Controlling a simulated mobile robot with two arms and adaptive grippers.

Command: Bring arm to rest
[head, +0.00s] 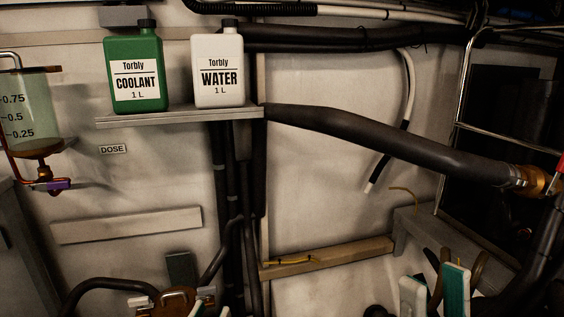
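My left gripper (172,304) shows only by its pale fingertips at the bottom edge of the head view. The rest of both arms is mostly out of the picture.
A green coolant jug (137,76) and a white water jug (218,74) stand on a grey shelf (180,116). A graduated vessel (32,112) hangs at left. Thick black hoses (385,137) cross the right side. A ledge (330,256) runs along the lower wall.

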